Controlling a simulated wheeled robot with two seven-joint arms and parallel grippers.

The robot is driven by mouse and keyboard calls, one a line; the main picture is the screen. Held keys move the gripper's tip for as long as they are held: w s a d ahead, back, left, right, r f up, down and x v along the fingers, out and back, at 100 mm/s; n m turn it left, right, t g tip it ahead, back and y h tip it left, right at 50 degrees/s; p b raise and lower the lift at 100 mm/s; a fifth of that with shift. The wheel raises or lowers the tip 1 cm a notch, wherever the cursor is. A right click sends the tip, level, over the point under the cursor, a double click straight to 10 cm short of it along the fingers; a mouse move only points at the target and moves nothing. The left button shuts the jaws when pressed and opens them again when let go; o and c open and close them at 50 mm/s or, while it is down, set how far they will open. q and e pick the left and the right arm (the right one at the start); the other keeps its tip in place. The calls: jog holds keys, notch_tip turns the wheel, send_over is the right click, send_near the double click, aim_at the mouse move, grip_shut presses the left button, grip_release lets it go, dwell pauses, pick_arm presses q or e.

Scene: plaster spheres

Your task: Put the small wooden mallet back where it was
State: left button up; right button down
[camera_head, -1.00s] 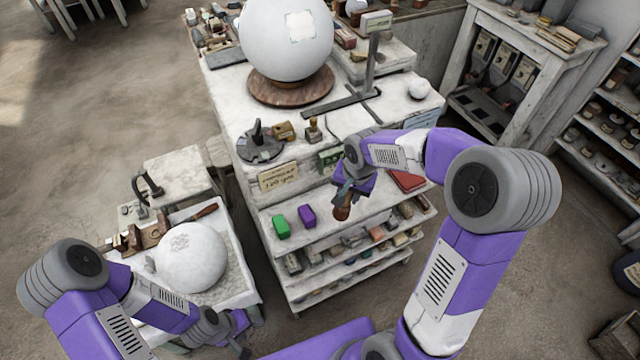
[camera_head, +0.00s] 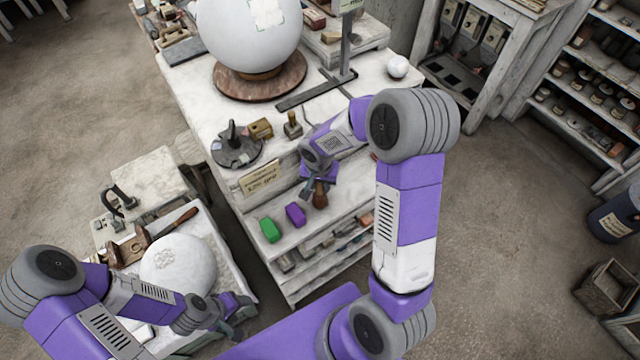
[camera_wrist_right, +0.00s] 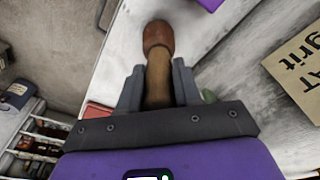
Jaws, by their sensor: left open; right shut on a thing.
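The small wooden mallet (camera_head: 320,196) is in my right gripper (camera_head: 312,181), above the upper shelf on the front of the work table, right of a purple block (camera_head: 295,215). In the right wrist view, the jaws (camera_wrist_right: 157,85) are shut on the pale wooden part of the mallet, and its reddish-brown end (camera_wrist_right: 158,38) sticks out beyond them. The mallet looks held clear of the shelf, but the gap is hard to tell. My left gripper (camera_head: 240,306) is open and empty at the lower left, beside the low stand with the smaller plaster sphere (camera_head: 178,264).
A green block (camera_head: 269,230) lies on the shelf beside the purple one. Above stand a sign card (camera_head: 261,180), a round dark tool holder (camera_head: 236,148), small stamps and the big plaster sphere (camera_head: 250,30). My right forearm hides the shelf's right part.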

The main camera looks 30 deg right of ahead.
jog(key=shift+w+f, duration=0.1)
jog(key=shift+f, duration=0.35)
jog(key=c, duration=0.8)
grip_release()
jog(key=shift+r, duration=0.1)
jog(key=r, duration=0.4)
jog(key=s+r, duration=0.1)
jog(key=r, duration=0.3)
jog(key=a+r, duration=0.1)
jog(key=r, duration=0.3)
jog(key=shift+s, duration=0.15)
jog(key=shift+f, duration=0.15)
